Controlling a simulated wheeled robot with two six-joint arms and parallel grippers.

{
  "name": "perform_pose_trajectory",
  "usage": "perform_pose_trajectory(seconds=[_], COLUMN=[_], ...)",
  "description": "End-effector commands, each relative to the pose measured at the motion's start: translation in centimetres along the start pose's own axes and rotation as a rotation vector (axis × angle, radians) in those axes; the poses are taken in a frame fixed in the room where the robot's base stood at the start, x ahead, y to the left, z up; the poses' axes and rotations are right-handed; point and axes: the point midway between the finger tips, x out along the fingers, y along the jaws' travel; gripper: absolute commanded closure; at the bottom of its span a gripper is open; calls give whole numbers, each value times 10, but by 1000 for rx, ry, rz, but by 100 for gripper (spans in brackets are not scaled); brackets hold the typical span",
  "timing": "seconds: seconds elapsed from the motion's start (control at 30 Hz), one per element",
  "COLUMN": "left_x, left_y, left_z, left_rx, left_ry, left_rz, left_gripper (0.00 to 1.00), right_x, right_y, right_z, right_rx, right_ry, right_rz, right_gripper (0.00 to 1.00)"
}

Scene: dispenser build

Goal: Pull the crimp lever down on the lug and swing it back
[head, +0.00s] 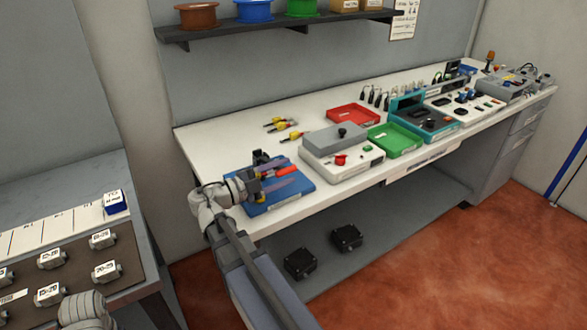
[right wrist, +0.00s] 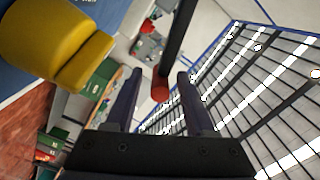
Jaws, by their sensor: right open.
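The crimp tool (head: 262,158) is a dark upright device on a blue base (head: 303,188) at the near left end of the white bench. Its crimp lever (right wrist: 178,45) shows in the right wrist view as a dark rod with a red tip, and a red part beside my gripper in the head view looks like that tip. My right gripper (head: 277,178) is open at the tool. In the wrist view, its fingers (right wrist: 158,98) stand either side of the red tip, not closed on it. A yellow rounded part (right wrist: 45,45) is close at left there. I cannot make out the lug.
A grey-topped white unit with a red knob (head: 340,160) stands just right of the blue base. Red (head: 352,115) and green (head: 395,139) trays lie beyond.

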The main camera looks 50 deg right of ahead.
Motion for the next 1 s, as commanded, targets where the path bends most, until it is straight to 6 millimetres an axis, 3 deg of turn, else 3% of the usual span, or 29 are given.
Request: perform_pose_trajectory(seconds=[0.1, 0.3, 0.87, 1.0], left_x=[0, 0, 0, -6], left_y=[0, 0, 0, -1], left_z=[0, 0, 0, 0], left_rx=[0, 0, 0, 0], left_ry=[0, 0, 0, 0], left_rz=[0, 0, 0, 0], left_gripper=[50, 50, 50, 50], right_x=[-18, -33, -34, -39], right_y=[0, 0, 0, 0], right_z=[1, 0, 0, 1], right_rx=[0, 0, -1, -69], right_ry=[-2, 1, 1, -17], right_rz=[-1, 0, 1, 23], right_gripper=[45, 45, 45, 45])
